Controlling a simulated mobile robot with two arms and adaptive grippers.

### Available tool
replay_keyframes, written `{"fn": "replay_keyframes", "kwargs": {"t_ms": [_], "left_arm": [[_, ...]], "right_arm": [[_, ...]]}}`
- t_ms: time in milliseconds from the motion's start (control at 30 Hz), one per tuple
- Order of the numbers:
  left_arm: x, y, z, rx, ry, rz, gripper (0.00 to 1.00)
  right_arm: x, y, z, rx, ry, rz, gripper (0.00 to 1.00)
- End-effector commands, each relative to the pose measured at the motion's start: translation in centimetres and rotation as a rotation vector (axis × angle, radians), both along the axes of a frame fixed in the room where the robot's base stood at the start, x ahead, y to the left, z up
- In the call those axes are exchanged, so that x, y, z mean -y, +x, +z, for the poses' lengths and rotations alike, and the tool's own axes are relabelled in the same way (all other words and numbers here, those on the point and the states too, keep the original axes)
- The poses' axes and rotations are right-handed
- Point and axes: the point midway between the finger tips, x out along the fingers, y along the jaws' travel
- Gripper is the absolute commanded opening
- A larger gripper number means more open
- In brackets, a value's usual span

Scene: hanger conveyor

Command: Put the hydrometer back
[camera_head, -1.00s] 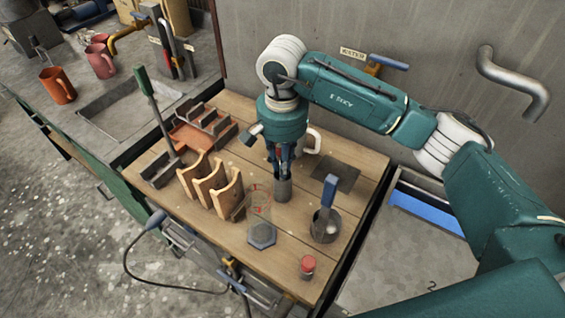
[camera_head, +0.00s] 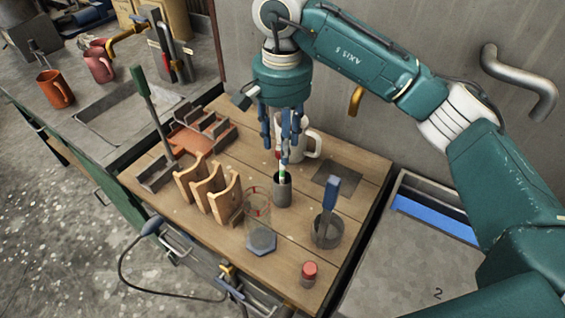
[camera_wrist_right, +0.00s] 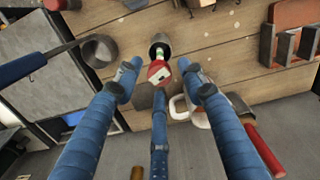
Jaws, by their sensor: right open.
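The hydrometer (camera_head: 283,171), a slim stem with green, white and red parts, stands upright in a small grey cylindrical holder (camera_head: 283,192) on the wooden table. In the right wrist view the hydrometer's red and white top (camera_wrist_right: 158,72) faces the camera, above the dark-rimmed holder (camera_wrist_right: 160,42). My right gripper (camera_head: 284,143) is open just above the hydrometer. Its fingers are spread around the top, which appears free between them. A clear glass cylinder (camera_head: 257,204) with a hexagonal grey base stands empty in front of the holder. My left gripper is out of view.
A white mug (camera_head: 312,145) stands close behind the gripper. A grey cup (camera_head: 327,232) with a blue-handled tool and a red-capped vial (camera_head: 309,272) stand right and front. A wooden rack (camera_head: 213,190) and an orange tray (camera_head: 190,140) are left.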

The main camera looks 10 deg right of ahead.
Motion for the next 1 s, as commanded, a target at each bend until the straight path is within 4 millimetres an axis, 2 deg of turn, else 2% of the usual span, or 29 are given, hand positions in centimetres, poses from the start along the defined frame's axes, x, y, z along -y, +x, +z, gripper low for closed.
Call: {"fn": "replay_keyframes", "kwargs": {"t_ms": [133,300,833,1000], "left_arm": [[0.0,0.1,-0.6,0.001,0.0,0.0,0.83],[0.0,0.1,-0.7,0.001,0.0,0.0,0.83],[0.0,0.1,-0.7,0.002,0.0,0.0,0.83],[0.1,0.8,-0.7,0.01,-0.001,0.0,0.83]], "right_arm": [[0.0,0.1,2.5,0.003,-0.001,-0.001,0.4],[0.0,0.0,3.8,0.0,-0.001,-0.001,0.4],[0.0,0.0,4.0,-0.001,0.0,0.0,0.4],[0.0,0.0,4.0,-0.001,0.0,0.0,0.4]]}}
